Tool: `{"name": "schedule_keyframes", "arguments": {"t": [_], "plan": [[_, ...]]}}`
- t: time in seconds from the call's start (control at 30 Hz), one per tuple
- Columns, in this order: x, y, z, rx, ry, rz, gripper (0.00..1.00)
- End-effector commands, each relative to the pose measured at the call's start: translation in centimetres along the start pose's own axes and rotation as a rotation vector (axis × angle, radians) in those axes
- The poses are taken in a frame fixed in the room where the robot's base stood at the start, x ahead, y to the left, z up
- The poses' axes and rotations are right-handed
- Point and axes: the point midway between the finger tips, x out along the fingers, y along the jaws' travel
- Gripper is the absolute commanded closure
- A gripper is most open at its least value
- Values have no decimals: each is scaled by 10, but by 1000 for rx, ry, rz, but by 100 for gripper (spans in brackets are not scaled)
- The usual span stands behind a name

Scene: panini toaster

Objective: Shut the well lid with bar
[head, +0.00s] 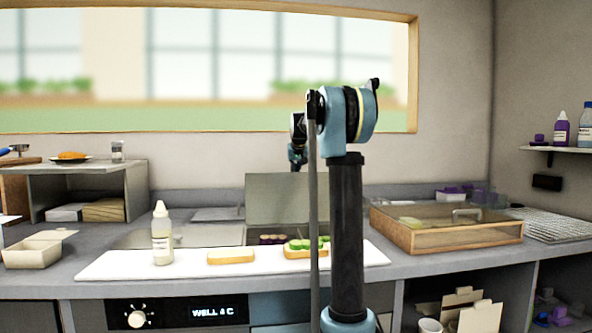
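The well lid (265,196) is a flat grey panel standing raised at the back of the counter. Below it the open well (268,239) shows small dark and pale contents. My arm stands in front and hides the right part of the lid and well. My gripper (297,158) hangs small and dark just left of the arm, in front of the wall and above the lid in the picture. Its fingers are too small to tell open from shut. I cannot make out a separate bar on the lid.
A white board (120,264) along the front edge holds a white bottle (162,238), a bread slice (231,257) and a bread slice with green topping (298,252). A wood-framed clear box (450,236) stands right. A low shelf (95,170) stands left.

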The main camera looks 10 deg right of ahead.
Motion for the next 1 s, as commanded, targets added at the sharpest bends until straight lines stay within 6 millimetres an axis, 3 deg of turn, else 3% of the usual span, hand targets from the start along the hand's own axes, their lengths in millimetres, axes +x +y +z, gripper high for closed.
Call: {"name": "schedule_keyframes", "arguments": {"t": [0.43, 1.0], "plan": [[-20, 0, 28, 0, 0, 0, 100], [-23, -2, 32, -1, 4, -1, 100]]}}
